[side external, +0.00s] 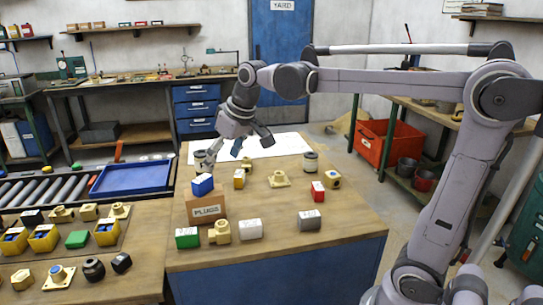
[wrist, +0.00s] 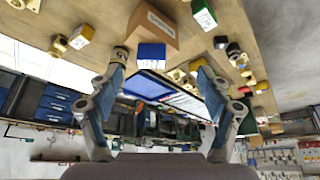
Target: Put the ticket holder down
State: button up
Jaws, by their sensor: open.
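The ticket holder appears to be the brown block labelled PLUGS (side external: 207,208), at the left front of the wooden table. It also shows at the top of the wrist view (wrist: 147,27). It looks upright on the table, and nothing grips it. My gripper (side external: 225,157) is open above the table, behind and above the holder. In the wrist view my two fingers (wrist: 160,77) are spread wide, with no held object visible between them.
The wooden table (side external: 275,243) carries scattered blocks and fittings: a green block (side external: 187,238), a brass fitting (side external: 220,233), white block (side external: 250,229), grey block (side external: 310,223) and red block (side external: 318,192). A dark cylinder (side external: 311,161) stands at the back. A roller conveyor with a blue tray (side external: 131,177) lies left.

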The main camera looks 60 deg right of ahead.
jog(key=s+a+f+t, duration=0.1)
jog(key=s+a+f, duration=0.1)
jog(key=s+f, duration=0.3)
jog(key=s+a+f+t, duration=0.1)
jog(key=s+f, duration=0.4)
jog(key=s, duration=0.6)
jog(key=shift+a+f, duration=0.35)
jog(key=shift+a, duration=0.1)
